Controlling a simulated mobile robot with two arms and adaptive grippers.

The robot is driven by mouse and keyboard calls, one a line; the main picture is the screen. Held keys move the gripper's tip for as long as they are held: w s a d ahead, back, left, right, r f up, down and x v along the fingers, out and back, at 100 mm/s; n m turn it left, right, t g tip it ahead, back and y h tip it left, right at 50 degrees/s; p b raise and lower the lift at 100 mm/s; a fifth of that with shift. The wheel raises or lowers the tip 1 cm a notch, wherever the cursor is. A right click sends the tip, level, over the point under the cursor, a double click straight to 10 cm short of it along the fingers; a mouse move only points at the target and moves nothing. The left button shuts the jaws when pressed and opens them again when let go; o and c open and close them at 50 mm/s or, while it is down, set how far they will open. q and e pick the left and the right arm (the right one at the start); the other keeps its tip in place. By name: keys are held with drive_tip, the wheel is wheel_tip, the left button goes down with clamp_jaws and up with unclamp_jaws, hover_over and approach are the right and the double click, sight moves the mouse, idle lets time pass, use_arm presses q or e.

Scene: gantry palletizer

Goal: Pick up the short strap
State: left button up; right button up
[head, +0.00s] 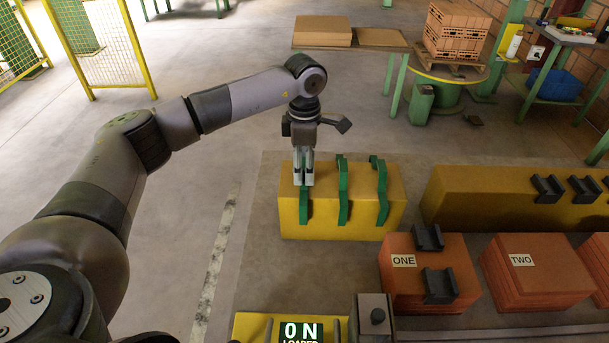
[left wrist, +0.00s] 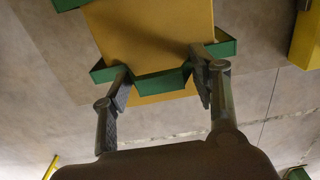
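Three green straps lie over a yellow block in the head view: a left one (head: 304,208), a middle one (head: 343,190) and a right one (head: 381,190). I cannot tell from their visible lengths which is the short one. My left gripper (head: 303,178) points down at the left strap and hides its upper part. In the left wrist view, the fingers of the left gripper (left wrist: 160,78) stand apart, with the middle of a green strap (left wrist: 160,86) between them. The strap's ends show outside both fingers. I cannot tell whether the fingers touch it. My right gripper is not in view.
The yellow block (head: 325,218) stands on the floor. Orange stacks labelled ONE (head: 403,280) and TWO (head: 540,265) stand to the right, with dark brackets on ONE. A long yellow block (head: 480,205) is behind them. Floor left of the straps is clear.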

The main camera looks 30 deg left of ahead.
use_arm(q)
drive_tip(key=c, duration=0.5)
